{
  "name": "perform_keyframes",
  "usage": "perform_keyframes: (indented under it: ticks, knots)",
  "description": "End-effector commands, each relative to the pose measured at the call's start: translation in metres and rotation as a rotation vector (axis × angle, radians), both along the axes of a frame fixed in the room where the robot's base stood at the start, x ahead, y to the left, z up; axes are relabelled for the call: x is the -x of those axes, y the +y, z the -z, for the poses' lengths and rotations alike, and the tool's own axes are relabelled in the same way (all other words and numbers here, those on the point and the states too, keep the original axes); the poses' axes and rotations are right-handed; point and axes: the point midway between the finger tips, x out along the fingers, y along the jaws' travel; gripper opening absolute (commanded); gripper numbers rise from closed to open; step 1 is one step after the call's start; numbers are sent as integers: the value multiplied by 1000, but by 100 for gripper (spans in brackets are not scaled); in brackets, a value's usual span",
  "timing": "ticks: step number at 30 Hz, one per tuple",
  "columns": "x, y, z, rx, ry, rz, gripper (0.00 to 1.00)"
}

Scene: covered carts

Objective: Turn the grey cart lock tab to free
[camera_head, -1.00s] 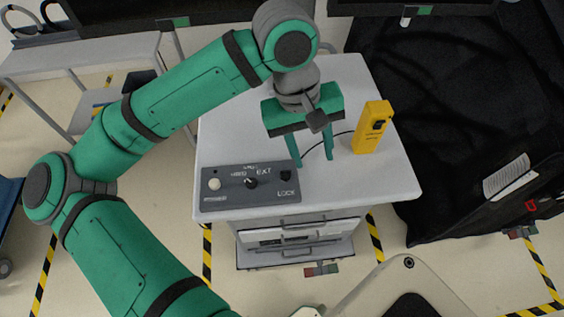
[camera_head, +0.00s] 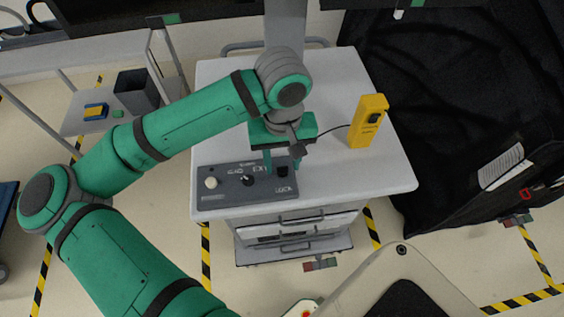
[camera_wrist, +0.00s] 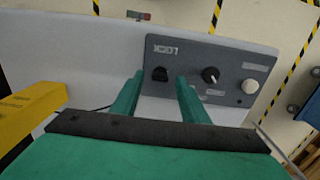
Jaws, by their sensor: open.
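The lock tab (camera_head: 283,172) is a small dark tab at the right end of the grey control panel (camera_head: 228,196), by the word LOCK. The panel lies on the light grey cart top (camera_head: 345,185). My gripper (camera_head: 281,166) is open above the panel's right end, fingers pointing down. In the wrist view the tab (camera_wrist: 160,73) shows between my two green fingers (camera_wrist: 159,82), apart from both. How far the fingertips are above the panel I cannot tell.
The panel also carries a black selector knob (camera_head: 246,180) and a white button (camera_head: 211,183), left of my fingers. A yellow device (camera_head: 368,122) stands on the cart at the right, with a cable. A black-covered cart (camera_head: 440,120) is at the right.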

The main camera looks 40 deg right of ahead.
Motion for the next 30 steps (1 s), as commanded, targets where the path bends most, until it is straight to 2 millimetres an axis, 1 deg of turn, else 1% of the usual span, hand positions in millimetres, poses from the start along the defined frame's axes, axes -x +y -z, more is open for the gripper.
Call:
perform_keyframes:
  ticks: [1,5,13,14,15,17,18,19,26,30]
  knots:
    - [0,0,5,0,2,0,41]
    - [0,0,11,0,0,0,41]
    - [0,1,12,0,0,-1,41]
    - [0,1,12,0,0,-1,38]
    - [0,1,12,0,0,-2,29]
    - [0,1,12,0,0,-3,14]
    - [-1,1,12,1,1,-3,5]
    - [-1,1,12,1,1,-3,0]
    - [-1,1,12,1,-1,-13,0]
    - [-1,1,11,1,-2,-49,0]
